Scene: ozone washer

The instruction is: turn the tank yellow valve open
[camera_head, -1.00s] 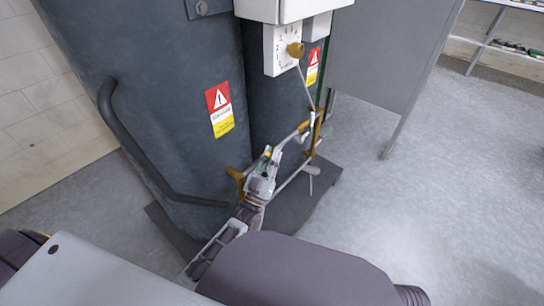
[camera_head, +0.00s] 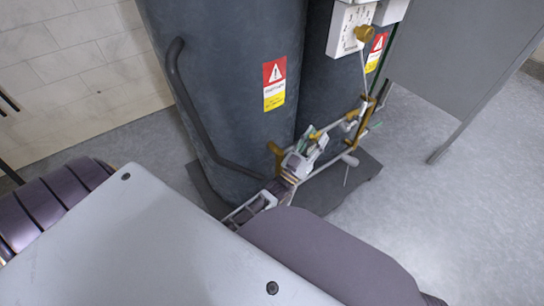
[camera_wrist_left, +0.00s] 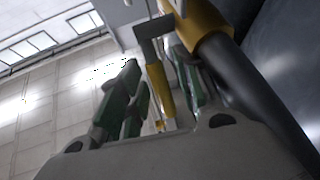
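The dark grey tank (camera_head: 230,70) stands with thin pipes and yellow fittings low at its front. My left gripper (camera_head: 316,142) is at these pipes, right of a yellow fitting (camera_head: 276,152). A small yellow piece, seemingly the valve handle (camera_head: 314,134), shows at its fingertips. In the left wrist view, the yellow handle (camera_wrist_left: 158,88) lies between the green-padded fingers of the gripper (camera_wrist_left: 160,98). Gaps show on both sides, so the fingers look open around it. Contact is hard to tell. My right gripper is not in view.
A second tank (camera_head: 330,95) stands behind. A control box with a yellow knob (camera_head: 364,33) hangs above the pipes. A grey panel (camera_head: 450,60) stands at right, with clear floor (camera_head: 450,220) in front.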

